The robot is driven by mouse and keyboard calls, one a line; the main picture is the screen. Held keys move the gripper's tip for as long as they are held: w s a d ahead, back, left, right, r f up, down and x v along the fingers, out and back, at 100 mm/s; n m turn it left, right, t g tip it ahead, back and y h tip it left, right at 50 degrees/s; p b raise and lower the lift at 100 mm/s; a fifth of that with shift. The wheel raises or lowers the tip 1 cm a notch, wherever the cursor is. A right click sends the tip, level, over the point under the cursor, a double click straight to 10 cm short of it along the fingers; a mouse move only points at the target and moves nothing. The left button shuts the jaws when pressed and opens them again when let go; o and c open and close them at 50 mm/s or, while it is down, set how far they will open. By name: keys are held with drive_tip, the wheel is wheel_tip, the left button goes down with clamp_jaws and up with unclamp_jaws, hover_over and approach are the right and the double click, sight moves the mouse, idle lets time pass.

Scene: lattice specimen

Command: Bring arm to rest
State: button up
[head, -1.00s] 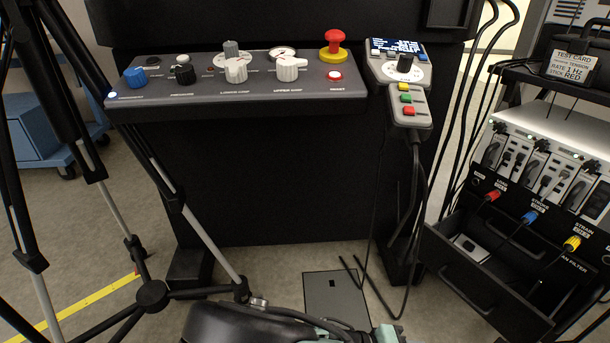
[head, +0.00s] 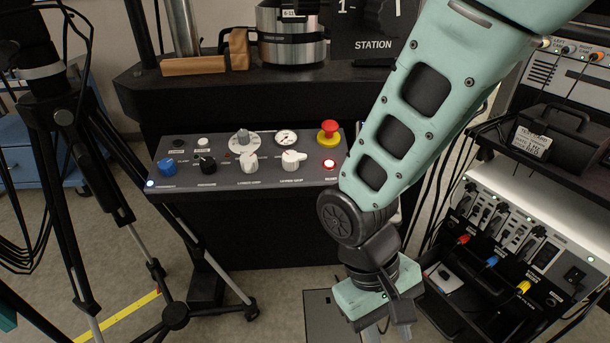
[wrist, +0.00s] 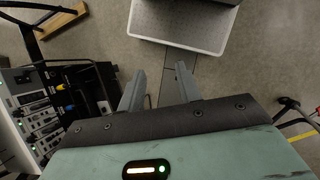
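My pale green arm comes down from the top right of the head view, bent at a dark round joint. My gripper (head: 390,330) hangs at its lower end, pointing down in front of the dark machine, above the floor. In the wrist view my gripper (wrist: 158,82) has its two grey fingers spread well apart. The fingertips are partly cut off by the lower edge of the head view.
The control panel (head: 240,172) with knobs and a red mushroom button (head: 328,132) is left of my arm. The equipment rack (head: 530,225), with an open drawer and coloured plugs, stands close on the right. A black tripod (head: 70,140) is at left.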

wheel_tip(320, 180, up, 27)
drive_tip(key=s+d+n+t+y+p, duration=0.1)
drive_tip(key=d+n+t+y+p, duration=0.1)
drive_tip(key=p, duration=1)
drive_tip(key=shift+d+f+n+t+y+p, duration=0.15)
drive_tip(key=shift+n+t+y+p, duration=0.25)
drive_tip(key=shift+t+y, duration=0.55)
